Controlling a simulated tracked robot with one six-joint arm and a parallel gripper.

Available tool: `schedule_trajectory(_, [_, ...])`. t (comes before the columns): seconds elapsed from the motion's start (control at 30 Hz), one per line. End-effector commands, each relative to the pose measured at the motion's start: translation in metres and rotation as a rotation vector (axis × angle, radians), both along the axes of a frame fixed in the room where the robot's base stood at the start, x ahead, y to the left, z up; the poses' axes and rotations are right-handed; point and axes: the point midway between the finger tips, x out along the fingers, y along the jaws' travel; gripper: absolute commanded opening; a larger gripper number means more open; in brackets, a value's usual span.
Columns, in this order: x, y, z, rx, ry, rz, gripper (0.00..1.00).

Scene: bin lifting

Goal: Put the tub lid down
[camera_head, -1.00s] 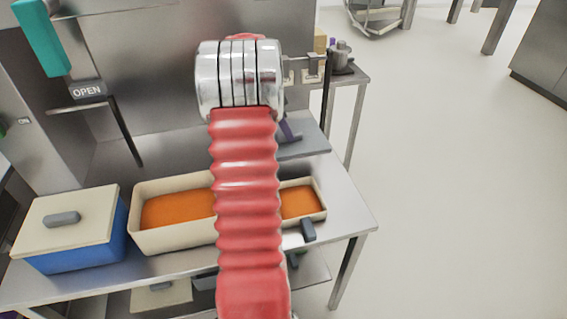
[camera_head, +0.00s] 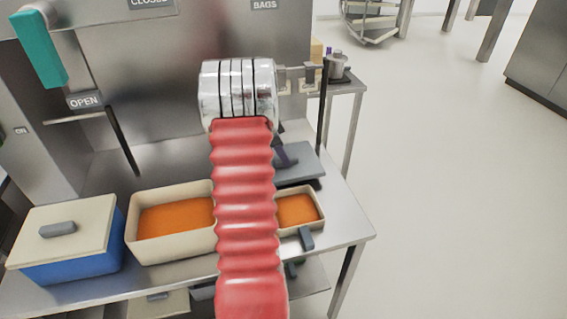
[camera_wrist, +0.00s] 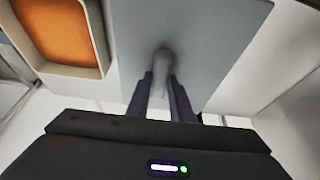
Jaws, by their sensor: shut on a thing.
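The tub lid (camera_head: 300,168) is a flat grey plate behind the small cream tub of orange contents (camera_head: 319,215). In the wrist view the lid (camera_wrist: 220,45) fills the middle, with its grey handle (camera_wrist: 162,62) standing between my fingers. My gripper (camera_wrist: 163,80) is shut on that handle. In the head view my gripper (camera_head: 286,153) is partly hidden by my red arm. A dark shadow shows at the lid's near right edge; I cannot tell whether the lid touches the steel bench (camera_head: 345,215). The small tub also shows in the wrist view (camera_wrist: 101,38), beside the lid.
A larger cream tub (camera_head: 165,254) with orange contents stands left of my arm. A blue tub (camera_head: 75,268) with a cream lid (camera_head: 85,222) stands at far left. A dark upright post (camera_head: 323,110) rises behind the lid. A side table (camera_head: 350,84) holds a metal pot (camera_head: 337,66).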

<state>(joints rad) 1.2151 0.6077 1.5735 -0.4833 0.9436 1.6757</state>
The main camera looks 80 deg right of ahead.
Motion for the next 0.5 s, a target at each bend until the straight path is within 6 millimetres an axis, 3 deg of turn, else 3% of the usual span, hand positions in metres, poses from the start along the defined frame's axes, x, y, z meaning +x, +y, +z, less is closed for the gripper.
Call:
schedule_trajectory(0.2, [-0.001, 0.0, -0.027, 0.002, 0.001, 0.0, 0.0])
schedule_trajectory(0.5, [-0.001, 0.0, -0.029, 0.001, 0.0, 0.0, 0.0])
